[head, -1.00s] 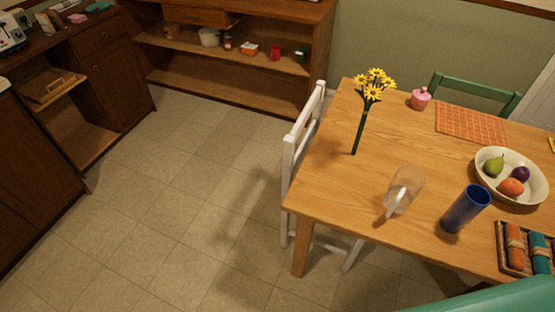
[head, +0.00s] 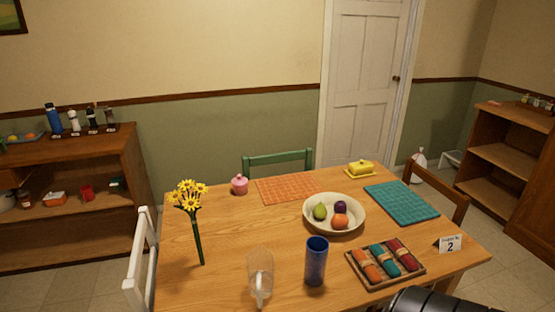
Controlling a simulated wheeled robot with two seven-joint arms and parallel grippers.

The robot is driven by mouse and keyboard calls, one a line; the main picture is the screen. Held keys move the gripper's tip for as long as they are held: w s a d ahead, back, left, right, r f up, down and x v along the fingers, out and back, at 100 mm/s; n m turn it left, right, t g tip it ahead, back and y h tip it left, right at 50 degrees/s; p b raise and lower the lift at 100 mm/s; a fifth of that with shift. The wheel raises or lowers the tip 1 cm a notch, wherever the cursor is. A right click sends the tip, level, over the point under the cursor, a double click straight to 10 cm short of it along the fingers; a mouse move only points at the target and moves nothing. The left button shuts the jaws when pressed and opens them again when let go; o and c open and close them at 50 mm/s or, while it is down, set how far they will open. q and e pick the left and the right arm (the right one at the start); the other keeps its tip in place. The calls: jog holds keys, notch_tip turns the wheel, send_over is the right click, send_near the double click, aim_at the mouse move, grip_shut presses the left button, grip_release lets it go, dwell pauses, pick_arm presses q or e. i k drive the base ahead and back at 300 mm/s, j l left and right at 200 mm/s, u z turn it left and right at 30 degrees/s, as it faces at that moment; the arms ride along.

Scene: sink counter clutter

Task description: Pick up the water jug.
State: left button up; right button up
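The water jug, a clear see-through pitcher with a pale handle (head: 260,274), stands near the front edge of the wooden table (head: 225,225), left of a tall blue tumbler (head: 316,262). Its handle faces me. The jug looks empty, though its clear walls make this hard to tell. Neither of my grippers shows in the head view. A dark rounded part at the bottom right edge seems to be mine, but no fingers show on it.
A fruit bowl (head: 350,222), a tray of rolled napkins (head: 368,282) and a number card (head: 450,243) lie to the right. A white chair (head: 143,262) is at the left; a green chair (head: 277,160) is behind.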

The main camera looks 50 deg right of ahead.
aim_at(259, 261)
jog(key=z, duration=1.8)
jog(key=u, duration=0.45)
